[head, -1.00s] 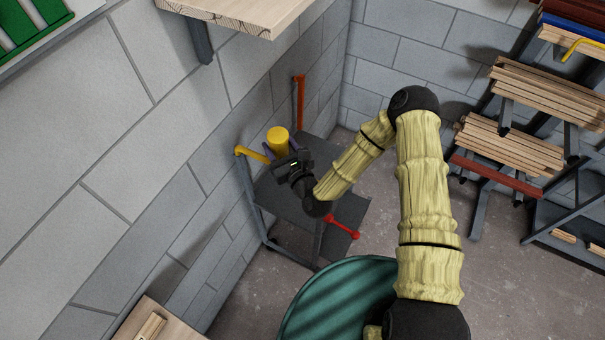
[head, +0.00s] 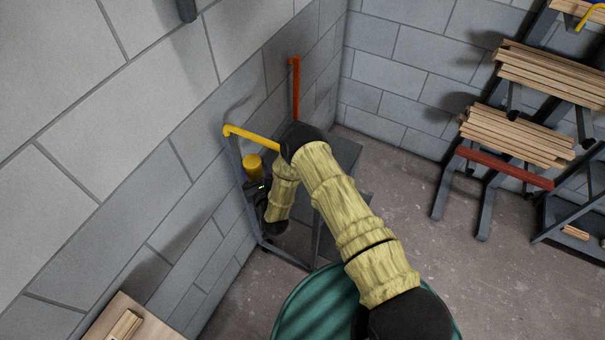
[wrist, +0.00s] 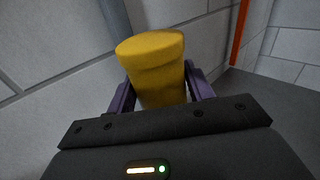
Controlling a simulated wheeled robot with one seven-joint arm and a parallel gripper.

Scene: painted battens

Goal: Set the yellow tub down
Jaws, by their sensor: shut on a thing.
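The yellow tub (head: 253,166) is a plain upright cylinder with a lid-like upper band. In the wrist view the tub (wrist: 158,62) stands between the two purple fingers of my gripper (wrist: 161,90), which is shut on it. In the head view my gripper (head: 258,186) is at the left end of the dark grey cart, just below the cart's yellow bar (head: 252,138) in the picture. My arm hides much of the cart. The tub's base is hidden, so I cannot tell whether it touches a surface.
The block wall (head: 150,180) is close on the left. The cart's grey shelf (head: 348,182) shows partly behind my arm, with an orange post (head: 295,90) beyond. A green drum (head: 310,300) stands in front. Timber racks (head: 515,135) are at the right; the floor between is clear.

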